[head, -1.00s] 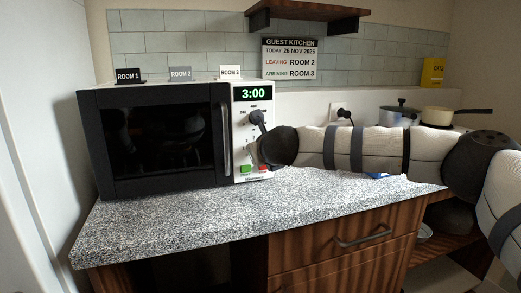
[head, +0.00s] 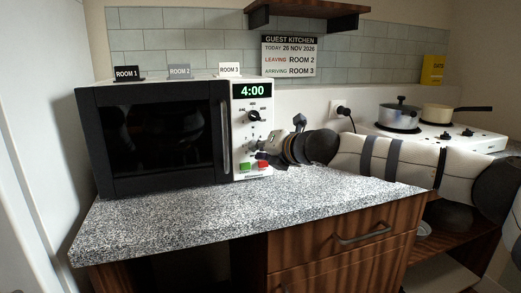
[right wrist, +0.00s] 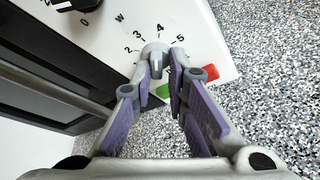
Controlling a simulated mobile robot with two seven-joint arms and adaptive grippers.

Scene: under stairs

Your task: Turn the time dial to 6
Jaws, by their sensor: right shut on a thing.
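The microwave (head: 160,130) stands on the counter, and its display (head: 252,91) reads 4:00. The time dial is the lower, pale grey knob on the white control panel. In the right wrist view the time dial (right wrist: 155,56) has the numbers 2, 3, 4 and 5 around it. My right gripper (head: 258,150) is at the lower panel and partly hides the dial in the head view. In the right wrist view my right gripper (right wrist: 158,72) has its purple-padded fingers on both sides of the knob, shut on it. My left gripper is not in view.
A black upper dial (head: 254,116) sits above. A green button (head: 245,167) and a red button (head: 263,166) lie just below the gripper. Room cards (head: 180,73) stand on the microwave. Pots (head: 400,113) are on the hob at right. The front counter (head: 200,220) is clear.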

